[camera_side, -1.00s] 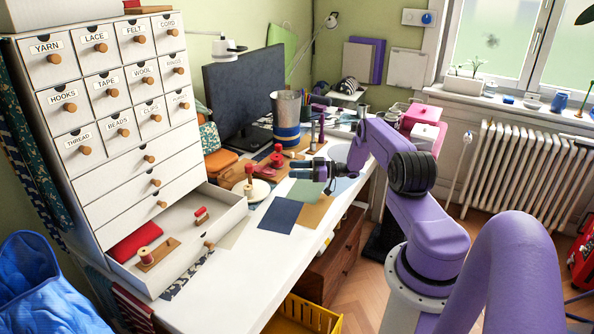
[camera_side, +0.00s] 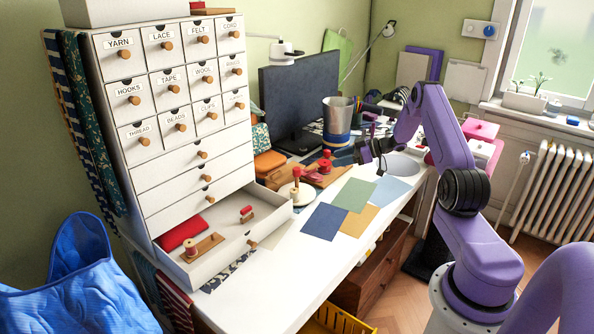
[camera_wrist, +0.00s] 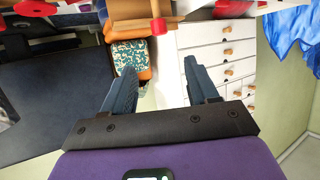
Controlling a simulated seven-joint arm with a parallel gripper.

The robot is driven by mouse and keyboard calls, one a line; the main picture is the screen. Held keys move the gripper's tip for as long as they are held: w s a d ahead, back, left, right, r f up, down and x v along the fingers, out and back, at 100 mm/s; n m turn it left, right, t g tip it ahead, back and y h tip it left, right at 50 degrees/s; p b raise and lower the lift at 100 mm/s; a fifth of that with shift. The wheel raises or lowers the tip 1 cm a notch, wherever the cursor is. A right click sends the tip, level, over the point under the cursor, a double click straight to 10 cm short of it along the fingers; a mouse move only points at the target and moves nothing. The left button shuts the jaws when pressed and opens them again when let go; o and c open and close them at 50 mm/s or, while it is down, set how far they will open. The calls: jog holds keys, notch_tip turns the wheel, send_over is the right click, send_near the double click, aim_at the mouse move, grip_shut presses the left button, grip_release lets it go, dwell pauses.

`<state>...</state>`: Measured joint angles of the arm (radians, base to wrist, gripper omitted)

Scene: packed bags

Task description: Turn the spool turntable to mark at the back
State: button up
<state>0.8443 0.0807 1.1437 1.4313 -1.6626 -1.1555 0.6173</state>
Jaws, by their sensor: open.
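What looks like the spool turntable, a cream round disc (camera_side: 306,194) with an upright wooden peg (camera_side: 297,184) topped in red, stands on the white desk right of the open drawer. I cannot make out a mark on it. My gripper (camera_side: 374,160) hangs in the air behind and right of it, apart from it, near the grey metal cup. In the wrist view my gripper (camera_wrist: 157,75) is open, with nothing between its dark blue fingers. Beyond the fingertips, a red piece (camera_wrist: 158,27) on a wooden post shows near the top.
The white drawer cabinet (camera_side: 170,165) has its bottom drawer (camera_side: 262,226) pulled out. The metal cup (camera_side: 337,122) and dark monitor (camera_side: 300,95) stand behind. Red spools on a wooden board (camera_side: 335,176) lie beside the disc.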

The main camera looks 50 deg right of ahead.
aim_at(299, 169)
jog(key=x, duration=1.7)
jog(key=shift+r, duration=0.1)
grip_shut()
